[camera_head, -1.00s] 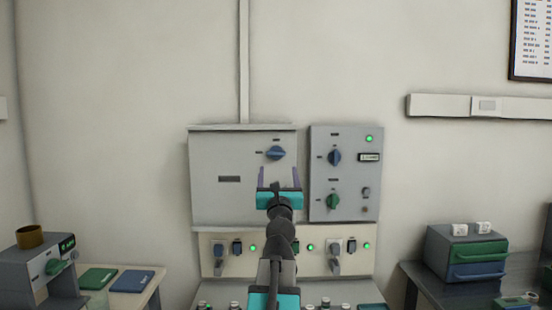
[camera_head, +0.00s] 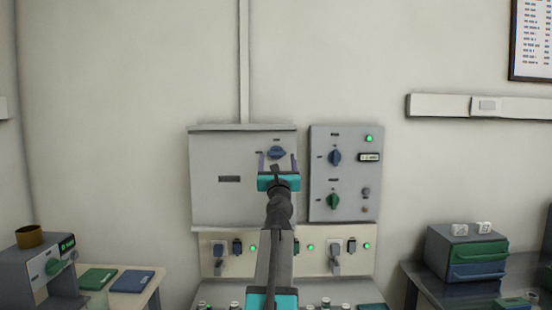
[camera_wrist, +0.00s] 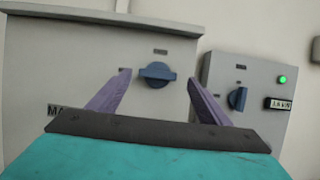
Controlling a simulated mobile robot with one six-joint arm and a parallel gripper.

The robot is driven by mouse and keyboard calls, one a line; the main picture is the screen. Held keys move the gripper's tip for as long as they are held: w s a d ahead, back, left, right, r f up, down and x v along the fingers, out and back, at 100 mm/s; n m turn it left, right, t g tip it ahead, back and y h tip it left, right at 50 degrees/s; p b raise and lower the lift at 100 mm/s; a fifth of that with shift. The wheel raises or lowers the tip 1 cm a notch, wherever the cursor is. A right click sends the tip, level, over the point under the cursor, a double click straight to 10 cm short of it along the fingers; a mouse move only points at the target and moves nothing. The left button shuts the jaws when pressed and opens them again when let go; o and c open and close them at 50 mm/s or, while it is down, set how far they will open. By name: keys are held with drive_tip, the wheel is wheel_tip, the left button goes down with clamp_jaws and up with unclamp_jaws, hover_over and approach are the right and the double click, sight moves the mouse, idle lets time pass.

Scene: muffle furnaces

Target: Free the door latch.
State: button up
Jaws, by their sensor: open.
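The door latch is a blue knob (camera_head: 277,153) on the upper right of the grey furnace door (camera_head: 215,200). It also shows in the wrist view (camera_wrist: 157,74), its grip bar lying about level. My gripper (camera_head: 278,162) is open, its two purple fingers pointing up toward the knob. In the wrist view the fingers (camera_wrist: 157,82) stand to the left and right of the knob, with clear gaps on both sides. Nothing is between them in their grasp. I cannot tell how far the fingertips are from the door.
A control panel (camera_head: 345,190) with a blue knob, a green knob and a lit green lamp is just right of the door. Below is a socket strip (camera_head: 215,262) with levers and green lamps. Side benches hold a grey device (camera_head: 45,268) and a drawer box (camera_head: 465,255).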

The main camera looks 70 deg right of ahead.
sight(277, 154)
drive_tip(key=shift+x, duration=1.65)
